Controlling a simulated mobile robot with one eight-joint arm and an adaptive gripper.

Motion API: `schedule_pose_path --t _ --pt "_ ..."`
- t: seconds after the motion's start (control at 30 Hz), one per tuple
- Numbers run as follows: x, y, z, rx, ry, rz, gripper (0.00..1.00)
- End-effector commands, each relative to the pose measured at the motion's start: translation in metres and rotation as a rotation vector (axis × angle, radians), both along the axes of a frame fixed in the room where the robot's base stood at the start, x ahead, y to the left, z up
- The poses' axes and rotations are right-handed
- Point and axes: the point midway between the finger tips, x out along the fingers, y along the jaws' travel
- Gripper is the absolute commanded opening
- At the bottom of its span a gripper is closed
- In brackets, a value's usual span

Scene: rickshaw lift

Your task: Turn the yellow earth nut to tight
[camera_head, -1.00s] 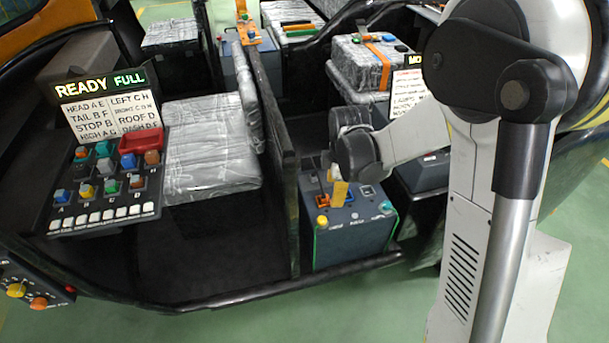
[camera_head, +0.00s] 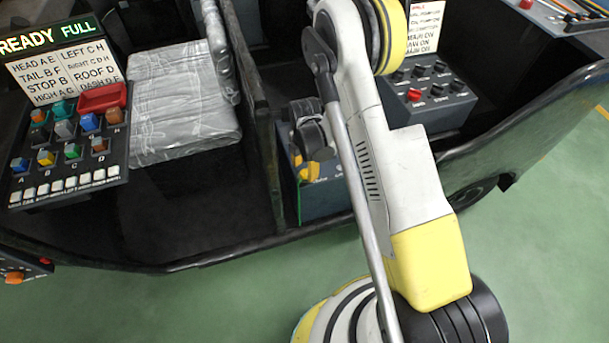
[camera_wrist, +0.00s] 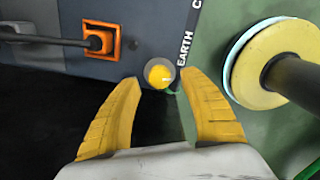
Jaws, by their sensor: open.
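The yellow earth nut (camera_wrist: 159,74) shows in the wrist view at the edge of a grey box (camera_wrist: 135,35), beside the word EARTH. A pale, translucent ring surrounds it. My gripper (camera_wrist: 160,81) is open, with one yellow finger on each side of the nut's lower edge and dark space between them. I cannot tell whether the fingertips touch the nut. In the head view my gripper (camera_head: 306,170) is over the near part of the box (camera_head: 322,203). The nut is hidden there or cannot be told from the yellow fingers.
An orange square socket (camera_wrist: 101,41) with a black lever or cable sits left of the nut. A green lead (camera_wrist: 171,91) lies just below the nut. In the head view, a dark partition (camera_head: 262,130) stands left of the box, and a knob panel (camera_head: 430,92) is to its right.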

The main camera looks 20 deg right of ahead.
Motion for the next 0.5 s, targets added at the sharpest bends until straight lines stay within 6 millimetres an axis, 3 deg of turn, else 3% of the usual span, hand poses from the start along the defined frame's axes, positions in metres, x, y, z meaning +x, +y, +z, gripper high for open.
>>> schedule_pose_path --t 0.13,0.47,0.5 --pt "0.0 0.0 -0.0164 0.0 0.0 0.0 0.52" --pt "0.0 -0.0001 -0.0189 0.0 0.0 -0.001 0.52" --pt "0.0 -0.0001 -0.0188 0.0 0.0 -0.001 0.44"
